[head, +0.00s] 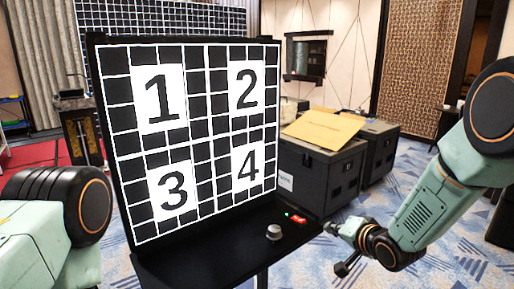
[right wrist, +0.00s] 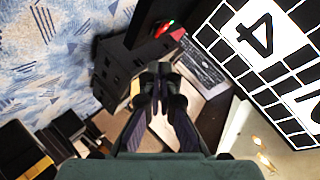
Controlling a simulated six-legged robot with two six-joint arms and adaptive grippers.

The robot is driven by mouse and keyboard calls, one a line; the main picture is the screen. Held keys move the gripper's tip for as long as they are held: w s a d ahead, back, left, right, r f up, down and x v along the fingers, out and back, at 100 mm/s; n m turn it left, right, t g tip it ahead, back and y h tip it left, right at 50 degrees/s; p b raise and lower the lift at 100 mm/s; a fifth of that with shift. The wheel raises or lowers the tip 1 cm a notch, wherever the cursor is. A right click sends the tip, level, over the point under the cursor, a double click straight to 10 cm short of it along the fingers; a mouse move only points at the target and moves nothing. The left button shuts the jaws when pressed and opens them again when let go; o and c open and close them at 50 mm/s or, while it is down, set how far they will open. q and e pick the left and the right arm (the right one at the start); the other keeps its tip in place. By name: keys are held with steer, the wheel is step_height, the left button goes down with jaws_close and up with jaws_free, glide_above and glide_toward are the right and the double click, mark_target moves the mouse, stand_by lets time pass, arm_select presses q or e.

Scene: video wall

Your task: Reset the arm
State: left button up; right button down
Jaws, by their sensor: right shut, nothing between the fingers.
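My right arm comes in from the right of the head view. Its gripper (head: 342,250) is beside the right end of the black shelf under the video wall. In the right wrist view the gripper (right wrist: 160,72) has its fingers together and empty. My left arm shows only in part at the lower left of the head view, and its gripper is out of view. The video wall (head: 190,130) stands upright in the middle and shows black squares with white panels numbered 1 to 4.
The black shelf (head: 200,262) carries a grey knob (head: 274,232) and a small red item (head: 298,219). Black cases (head: 318,180) stand behind on the right, with a tan board (head: 322,128) on top. Blue patterned carpet is open at the right.

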steer(key=s+d+f+n+g+h+b, duration=0.1)
steer(key=s+f+g+b, duration=0.3)
steer(key=s+f, duration=0.8)
steer(key=s+f+n+g+h+b, duration=0.1)
steer(key=s+f+n+g+b, duration=0.2)
steer(key=s+f, duration=0.9)
steer(key=s+d+f+n+g+h+b, duration=0.1)
steer(key=s+f+g+b, duration=0.4)
steer(key=s+f, duration=0.7)
steer(key=s+n+h+b, duration=0.1)
steer(key=s+b, duration=0.1)
steer(key=s, duration=0.8)
steer(key=shift+s+d, duration=0.25)
steer(key=shift+d, duration=0.1)
